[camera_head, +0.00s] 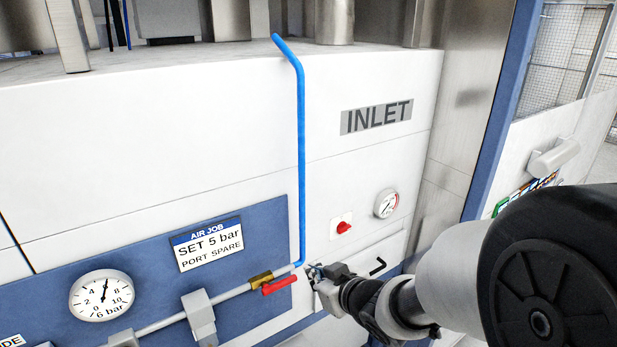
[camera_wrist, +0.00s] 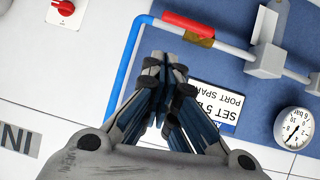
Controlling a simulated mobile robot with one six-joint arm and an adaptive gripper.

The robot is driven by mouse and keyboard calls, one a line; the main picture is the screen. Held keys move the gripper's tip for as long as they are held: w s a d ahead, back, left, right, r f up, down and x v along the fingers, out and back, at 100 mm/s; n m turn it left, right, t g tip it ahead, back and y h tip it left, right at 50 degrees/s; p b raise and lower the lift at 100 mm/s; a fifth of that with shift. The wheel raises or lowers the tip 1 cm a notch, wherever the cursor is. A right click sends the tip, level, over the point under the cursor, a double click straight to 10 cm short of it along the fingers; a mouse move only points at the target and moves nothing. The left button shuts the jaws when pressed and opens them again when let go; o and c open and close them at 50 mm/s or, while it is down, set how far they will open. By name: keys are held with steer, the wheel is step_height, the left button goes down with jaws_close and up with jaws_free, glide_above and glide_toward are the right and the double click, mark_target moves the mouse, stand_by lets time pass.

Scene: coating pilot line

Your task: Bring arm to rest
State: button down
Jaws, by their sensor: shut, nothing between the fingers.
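My gripper (camera_head: 315,272) is at the lower middle of the head view, in front of the machine's white front, close to the right of the red valve handle (camera_head: 279,285). In the wrist view my gripper (camera_wrist: 163,62) has its fingers together with nothing between them. The red handle (camera_wrist: 188,24) shows just beyond the fingertips there. I cannot tell whether the fingertips touch anything. My arm reaches in from the lower right of the head view.
A blue hose (camera_head: 301,160) runs down the white front to the brass valve (camera_head: 261,279). A pressure gauge (camera_head: 102,295) and a "SET 5 bar" sign (camera_head: 208,245) are on the blue panel. A red knob (camera_head: 343,227) and small gauge (camera_head: 386,203) sit above my gripper. A black handle (camera_head: 377,267) is close by.

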steer(key=s+d+f+m+g+h+b, duration=0.2)
steer(key=s+d+f+m+h+b, duration=0.4)
steer(key=s+d+b, duration=0.55)
steer(key=s+f+g+b, duration=0.1)
steer(key=s+f+b, duration=0.4)
steer(key=s, duration=0.3)
steer(key=s+d+f+m+g+b, duration=0.1)
steer(key=s+f+g+b, duration=0.1)
steer(key=s+f+b, duration=0.3)
steer(key=s, duration=0.3)
steer(key=shift+s+d+g+b, duration=0.2)
steer(key=shift+s+g+b, duration=0.1)
steer(key=shift+b, duration=0.1)
